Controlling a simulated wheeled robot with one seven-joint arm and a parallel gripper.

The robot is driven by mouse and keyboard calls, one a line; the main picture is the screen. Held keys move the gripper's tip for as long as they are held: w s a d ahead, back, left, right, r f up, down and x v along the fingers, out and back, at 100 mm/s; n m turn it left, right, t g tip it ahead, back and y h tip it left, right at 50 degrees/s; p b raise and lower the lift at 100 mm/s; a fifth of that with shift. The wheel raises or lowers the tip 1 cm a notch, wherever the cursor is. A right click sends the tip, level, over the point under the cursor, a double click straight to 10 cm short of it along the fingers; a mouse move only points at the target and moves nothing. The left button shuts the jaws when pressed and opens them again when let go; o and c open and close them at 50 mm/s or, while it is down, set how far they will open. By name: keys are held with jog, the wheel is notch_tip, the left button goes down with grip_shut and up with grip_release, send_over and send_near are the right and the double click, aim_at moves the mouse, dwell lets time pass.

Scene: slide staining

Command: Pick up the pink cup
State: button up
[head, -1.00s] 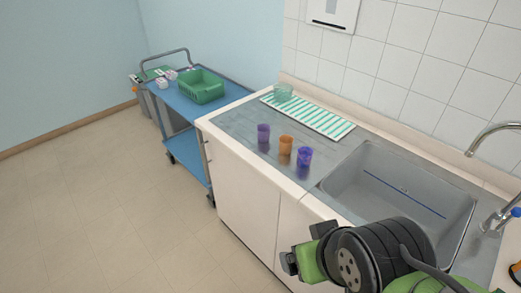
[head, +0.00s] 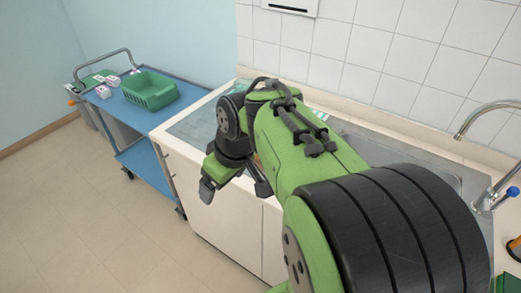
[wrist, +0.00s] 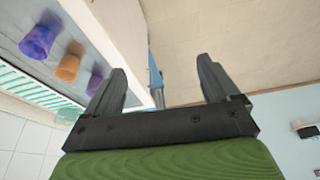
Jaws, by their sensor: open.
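My gripper (head: 234,188) is open and empty in front of the counter's front edge. In the wrist view its two fingers (wrist: 161,75) are wide apart with nothing between them. Three cups stand in a row on the counter, left of the fingers in the wrist view: a blue-purple cup (wrist: 37,41), an orange cup (wrist: 69,64) and a purple cup (wrist: 95,82). None looks plainly pink. In the head view my arm hides nearly all of the cups.
The sink (head: 455,183) lies right of the cups, mostly behind my arm. A striped mat (wrist: 25,84) and a clear greenish container (wrist: 68,116) are on the counter. A blue cart (head: 188,94) with a green basket (head: 150,91) stands left. The floor in front is clear.

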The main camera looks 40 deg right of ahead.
jog(key=w+d+f+t+y+b, duration=0.1)
jog(key=w+d+f, duration=0.15)
jog(key=d, duration=0.35)
jog(key=w+d+f+n+t+y+b, duration=0.1)
jog(key=d+f+y+b, duration=0.1)
jog(key=d+f, duration=0.35)
jog(key=w+d+f+t+y+b, duration=0.1)
jog(key=w+d+f, duration=0.1)
jog(key=d, duration=0.5)
jog(key=s+d+f+t+b, duration=0.1)
jog(key=s+d+f+t, duration=0.15)
jog(key=s+d, duration=0.35)
jog(key=s+d+f+t+b, duration=0.1)
jog(key=s+d+f+t, duration=0.2)
jog(key=d, duration=0.6)
jog(key=shift+n+t, duration=0.25)
jog(key=shift+n, duration=0.15)
jog(key=x, duration=0.3)
jog(key=b+x, duration=0.1)
jog(key=x, duration=0.2)
jog(key=r+b+x, duration=0.1)
jog(key=x, duration=0.2)
jog(key=shift+w+a+f, duration=0.2)
jog(key=shift+w+a, duration=0.25)
jog(key=b+x, duration=0.1)
jog(key=x, duration=0.4)
jog(key=shift+a, duration=0.15)
jog(key=c, duration=1.1)
jog(key=shift+o, duration=0.2)
